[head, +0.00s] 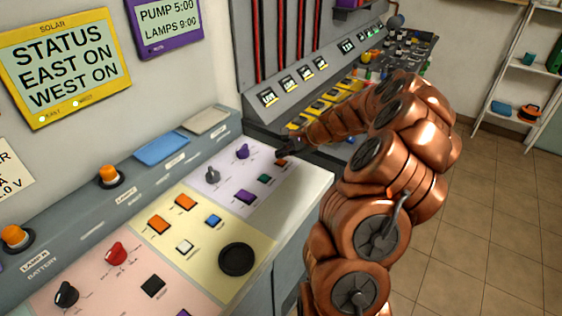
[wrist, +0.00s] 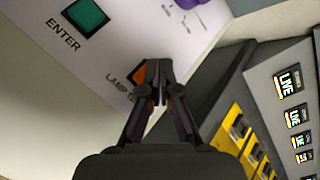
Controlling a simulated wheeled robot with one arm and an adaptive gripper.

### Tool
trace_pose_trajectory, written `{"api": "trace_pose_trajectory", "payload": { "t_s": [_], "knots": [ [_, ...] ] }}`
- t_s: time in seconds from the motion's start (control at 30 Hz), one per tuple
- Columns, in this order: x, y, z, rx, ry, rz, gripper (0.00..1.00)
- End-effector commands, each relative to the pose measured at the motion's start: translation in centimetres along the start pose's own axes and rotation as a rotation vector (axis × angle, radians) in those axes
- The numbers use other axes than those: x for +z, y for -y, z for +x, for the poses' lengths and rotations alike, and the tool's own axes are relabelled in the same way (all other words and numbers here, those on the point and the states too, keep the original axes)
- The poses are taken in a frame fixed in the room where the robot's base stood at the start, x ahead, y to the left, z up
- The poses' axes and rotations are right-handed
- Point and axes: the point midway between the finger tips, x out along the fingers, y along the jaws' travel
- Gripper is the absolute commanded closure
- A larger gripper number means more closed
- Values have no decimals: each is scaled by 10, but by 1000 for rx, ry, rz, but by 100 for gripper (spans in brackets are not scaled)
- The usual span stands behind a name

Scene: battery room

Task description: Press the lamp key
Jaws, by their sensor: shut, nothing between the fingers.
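The lamp key is a small orange square key (wrist: 139,73) in the wrist view, with a label beginning "LAMP TE" beside it, partly hidden by my fingers. It also shows as a small orange patch (head: 281,162) at the right end of the lilac panel in the head view. My gripper (wrist: 158,86) is shut and empty, with its fingertips overlapping the key's right edge in the wrist view. In the head view my gripper (head: 284,153) is right at the key. I cannot tell whether the tips touch it.
A green ENTER key (wrist: 85,16) sits beside the lamp key. A grey console with yellow switches (wrist: 238,130) stands close on the right. Open tiled floor (head: 500,220) lies further right.

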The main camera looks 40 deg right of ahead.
Motion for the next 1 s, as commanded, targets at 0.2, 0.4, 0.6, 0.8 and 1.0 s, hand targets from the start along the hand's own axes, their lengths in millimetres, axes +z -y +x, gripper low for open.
{"api": "trace_pose_trajectory", "payload": {
  "t_s": [0.2, 0.4, 0.6, 0.8, 1.0],
  "knots": [
    [-3, -3, 4, 0, 0, 0, 100],
    [-3, -3, 4, 0, 0, 0, 100],
    [-3, -3, 4, 0, 0, 0, 100],
    [-4, -4, 6, 0, 0, 0, 100],
    [-5, -5, 7, 0, 0, 0, 100]
  ]
}}
